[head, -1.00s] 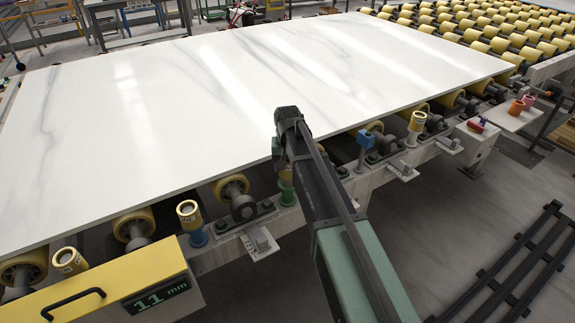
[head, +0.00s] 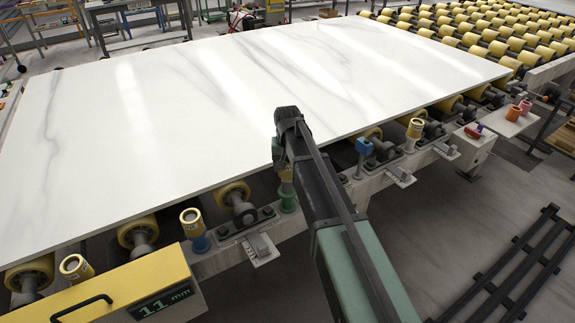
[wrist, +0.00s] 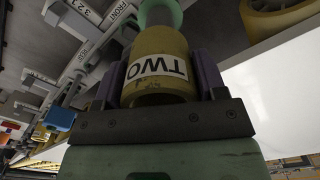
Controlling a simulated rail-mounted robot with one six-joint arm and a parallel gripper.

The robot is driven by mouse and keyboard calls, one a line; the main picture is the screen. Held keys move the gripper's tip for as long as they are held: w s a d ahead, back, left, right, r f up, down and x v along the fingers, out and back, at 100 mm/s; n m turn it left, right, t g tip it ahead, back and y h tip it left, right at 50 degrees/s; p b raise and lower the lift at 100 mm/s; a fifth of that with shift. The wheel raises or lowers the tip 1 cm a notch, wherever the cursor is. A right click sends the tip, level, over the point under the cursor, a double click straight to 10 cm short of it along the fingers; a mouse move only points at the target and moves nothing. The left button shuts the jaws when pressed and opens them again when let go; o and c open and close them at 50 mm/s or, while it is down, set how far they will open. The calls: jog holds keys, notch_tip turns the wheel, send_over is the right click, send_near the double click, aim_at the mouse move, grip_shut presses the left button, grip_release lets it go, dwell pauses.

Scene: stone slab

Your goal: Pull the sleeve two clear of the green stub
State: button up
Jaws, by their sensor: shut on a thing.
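Sleeve two (wrist: 160,58) is a worn yellow tube with a white label reading TWO, upside down in the wrist view. My gripper (wrist: 162,88) is shut on it, with a purple finger on each side. The green stub (wrist: 160,12) shows at the sleeve's far end, in line with it. I cannot tell how far the stub reaches inside. In the head view, the green stub (head: 288,202) stands on the rail below the slab's front edge. A bit of the yellow sleeve shows just above it, and my arm hides most of my gripper there.
The white slab (head: 230,100) overhangs close behind my gripper. Another yellow sleeve sits on a blue stub (head: 199,240) to the left. A blue block (head: 363,147) on a post and another yellow sleeve (head: 413,132) stand to the right. Open floor (head: 430,225) lies in front.

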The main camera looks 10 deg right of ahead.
jog(key=shift+r+p, duration=2.4)
jog(key=shift+r, duration=0.35)
jog(key=shift+r+p, duration=0.65)
